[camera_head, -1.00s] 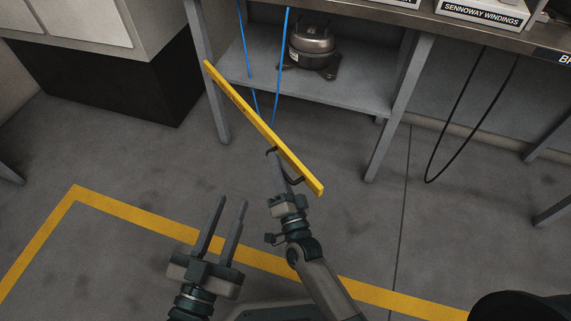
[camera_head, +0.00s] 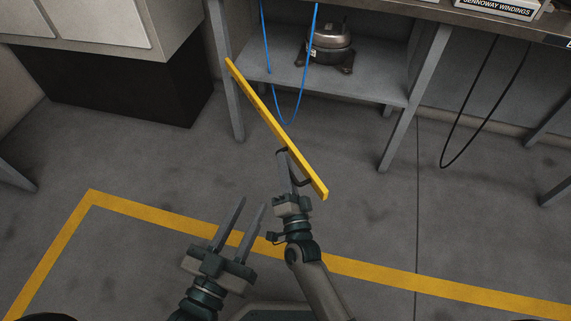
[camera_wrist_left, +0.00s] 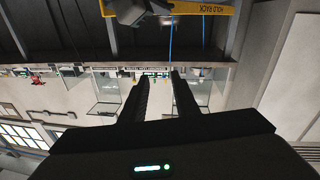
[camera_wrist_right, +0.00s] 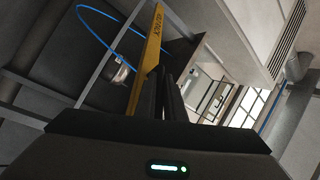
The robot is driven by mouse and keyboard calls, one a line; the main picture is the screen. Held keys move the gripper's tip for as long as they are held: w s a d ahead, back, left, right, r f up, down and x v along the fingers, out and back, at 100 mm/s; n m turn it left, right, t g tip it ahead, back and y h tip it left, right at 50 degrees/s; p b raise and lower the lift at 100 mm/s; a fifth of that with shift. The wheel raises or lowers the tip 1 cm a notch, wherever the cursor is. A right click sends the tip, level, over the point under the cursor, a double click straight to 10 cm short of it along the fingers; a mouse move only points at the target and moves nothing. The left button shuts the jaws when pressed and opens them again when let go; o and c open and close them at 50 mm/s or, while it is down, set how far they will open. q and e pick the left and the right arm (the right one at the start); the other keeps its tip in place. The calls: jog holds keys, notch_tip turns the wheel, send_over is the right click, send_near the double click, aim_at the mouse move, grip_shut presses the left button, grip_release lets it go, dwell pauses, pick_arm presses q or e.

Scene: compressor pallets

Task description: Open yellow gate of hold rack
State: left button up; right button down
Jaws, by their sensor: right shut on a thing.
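The yellow gate (camera_head: 262,105) is a long bar of the grey hold rack (camera_head: 370,84). It is swung out from the rack front: its far end is by the rack's left leg and its near end is out over the floor. It carries the words "HOLD RACK" in the left wrist view (camera_wrist_left: 200,9) and also shows in the right wrist view (camera_wrist_right: 149,55). My right gripper (camera_head: 285,158) is shut on the gate's dark handle (camera_head: 305,182) near the free end; the fingers partly hide it. My left gripper (camera_head: 252,205) is open and empty, lower and to the left.
A dark compressor (camera_head: 330,45) sits on the rack shelf. A blue cord (camera_head: 278,95) hangs in front of it. A black cable (camera_head: 480,115) loops down at the right. A white cabinet (camera_head: 90,20) stands at the left. The floor inside the yellow floor line (camera_head: 145,215) is clear.

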jog(key=c, duration=2.1)
grip_release()
jog(key=shift+s, duration=0.1)
